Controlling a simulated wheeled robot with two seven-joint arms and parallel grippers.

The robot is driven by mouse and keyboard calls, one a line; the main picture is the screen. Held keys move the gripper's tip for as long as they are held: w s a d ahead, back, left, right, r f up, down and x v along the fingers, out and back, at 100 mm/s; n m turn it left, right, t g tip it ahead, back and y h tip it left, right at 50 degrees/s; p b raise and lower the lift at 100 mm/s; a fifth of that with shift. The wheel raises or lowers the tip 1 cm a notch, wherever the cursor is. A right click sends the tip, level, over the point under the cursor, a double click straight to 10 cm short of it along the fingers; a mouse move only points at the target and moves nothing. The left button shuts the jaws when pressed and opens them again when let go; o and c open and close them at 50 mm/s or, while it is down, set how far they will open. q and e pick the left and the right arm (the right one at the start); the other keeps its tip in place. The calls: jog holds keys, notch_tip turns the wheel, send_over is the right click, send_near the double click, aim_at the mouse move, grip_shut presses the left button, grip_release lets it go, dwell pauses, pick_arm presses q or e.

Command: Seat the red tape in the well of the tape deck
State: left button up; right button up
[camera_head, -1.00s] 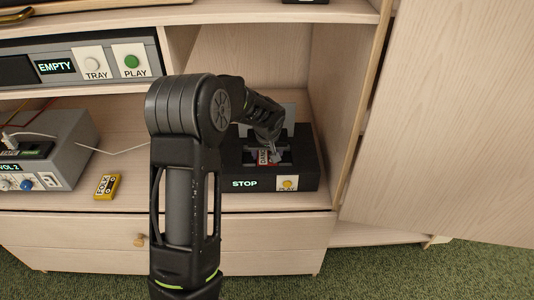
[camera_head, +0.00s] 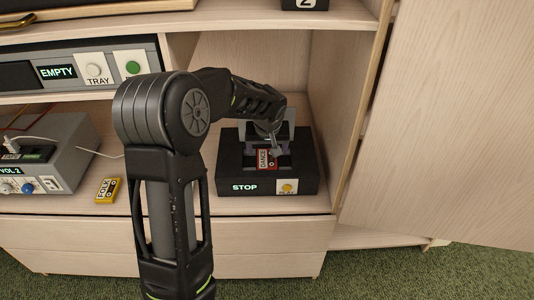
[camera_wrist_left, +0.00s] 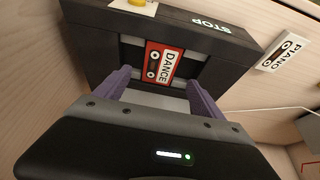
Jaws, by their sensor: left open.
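The red tape (camera_head: 265,159), labelled DANCE, lies in the recess of the black tape deck (camera_head: 228,175). In the left wrist view the red tape (camera_wrist_left: 163,64) lies label up between the dark walls of the deck (camera_wrist_left: 95,38). I cannot tell whether it sits fully down. My left gripper (camera_head: 268,136) is at the back part of the deck, next to the tape. In the left wrist view its purple fingers (camera_wrist_left: 158,86) are open and apart, with no tape between them. The deck's display reads STOP. My right gripper is out of view.
A yellow FOLK tape (camera_head: 108,190) lies on the shelf at left, beside a grey device (camera_head: 72,150). A white PIANO tape (camera_wrist_left: 284,50) lies beside the deck in the wrist view. A cabinet side wall (camera_head: 345,120) stands close right of the deck.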

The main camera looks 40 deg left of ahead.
pick_arm(q)
jog(key=v, duration=0.5)
jog(key=shift+s+r, duration=0.1)
jog(key=shift+r, duration=0.2)
dwell(0.4)
jog(key=s+d+f+m+g+h+p, duration=0.1)
jog(key=s+d+f+m+h+p, duration=0.2)
jog(key=d+f, duration=0.6)
jog(key=s+d+f+m+h+p, duration=0.15)
jog(key=s+d+f+p, duration=0.45)
jog(key=d, duration=0.6)
jog(key=s+d+f+g+h+p, duration=0.1)
jog(key=s+d+f, duration=0.1)
jog(key=s+d, duration=0.4)
jog(key=s+d+f+m+h+p, duration=0.1)
jog(key=s+d+f, duration=0.2)
jog(key=s+d, duration=0.3)
jog(key=s, duration=0.4)
jog(key=shift+f+g+p, duration=0.15)
jog(key=shift+g+p, duration=0.15)
jog(key=shift+g, duration=0.1)
jog(key=shift+h, duration=0.25)
